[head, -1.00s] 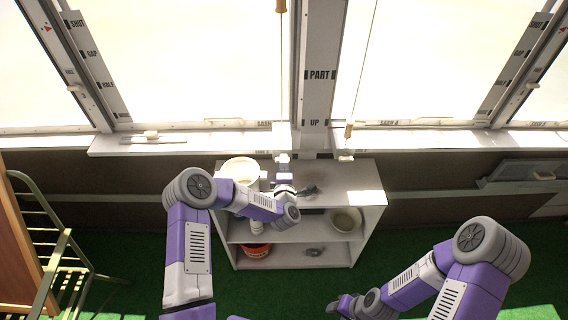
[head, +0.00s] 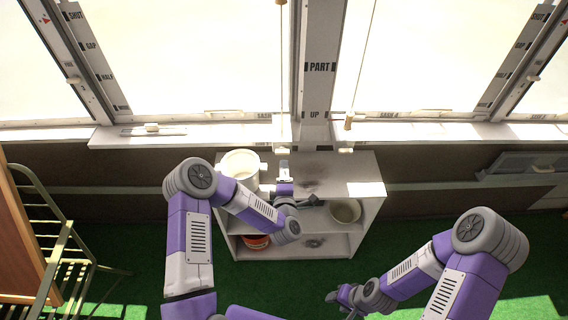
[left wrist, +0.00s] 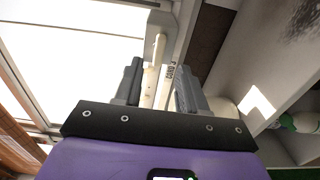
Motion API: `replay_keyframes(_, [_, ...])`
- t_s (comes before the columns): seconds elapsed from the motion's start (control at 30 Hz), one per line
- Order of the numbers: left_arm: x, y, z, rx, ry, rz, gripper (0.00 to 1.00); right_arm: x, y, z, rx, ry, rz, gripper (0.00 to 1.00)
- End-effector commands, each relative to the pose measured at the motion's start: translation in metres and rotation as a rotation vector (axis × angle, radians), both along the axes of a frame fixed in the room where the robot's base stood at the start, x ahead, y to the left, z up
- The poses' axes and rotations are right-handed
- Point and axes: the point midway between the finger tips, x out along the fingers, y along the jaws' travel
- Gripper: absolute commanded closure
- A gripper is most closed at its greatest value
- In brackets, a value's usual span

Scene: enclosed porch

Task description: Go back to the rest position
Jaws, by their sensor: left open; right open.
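My left gripper (head: 284,169) is over the back of the white shelf unit, just in front of the window sill, pointing at the window side. In the left wrist view its two grey fingers (left wrist: 158,75) stand apart. A pale peg (left wrist: 158,48) shows beyond them in the gap; I cannot tell its distance, but it is not gripped. My right gripper (head: 345,296) is open and empty, low over the green floor in front of the shelf's right end. Its fingers look small and partly merge with the wrist.
The shelf unit (head: 372,198) holds a white bucket (head: 240,166), a cream bowl (head: 345,211) and an orange pot (head: 256,241). Cords hang before the window; the right one has a peg (head: 348,122). A metal rack (head: 62,250) stands at left. Green floor (head: 285,280) lies open between my arms.

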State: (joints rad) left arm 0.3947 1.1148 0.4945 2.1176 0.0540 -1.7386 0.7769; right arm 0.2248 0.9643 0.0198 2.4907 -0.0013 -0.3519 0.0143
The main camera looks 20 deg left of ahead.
Motion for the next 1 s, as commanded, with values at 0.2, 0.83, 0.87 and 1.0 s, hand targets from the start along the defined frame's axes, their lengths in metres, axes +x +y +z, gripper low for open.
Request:
replay_keyframes(0.2, [-0.004,-0.001,0.000,0.000,0.001,0.000,0.58,0.000,0.000,0.000,0.000,0.000,0.000,0.53])
replay_keyframes(0.83, [-0.024,-0.036,-0.056,0.170,0.271,-0.252,0.58,0.000,0.000,0.000,0.000,0.000,0.000,0.53])
replay_keyframes(0.87, [-0.031,-0.042,-0.068,0.208,0.330,-0.308,0.58,0.000,0.000,0.000,0.000,0.000,0.000,0.53])
replay_keyframes(1.0, [-0.085,-0.065,-0.127,0.385,0.608,-0.597,0.58,0.000,0.000,0.000,0.000,0.000,0.000,0.53])
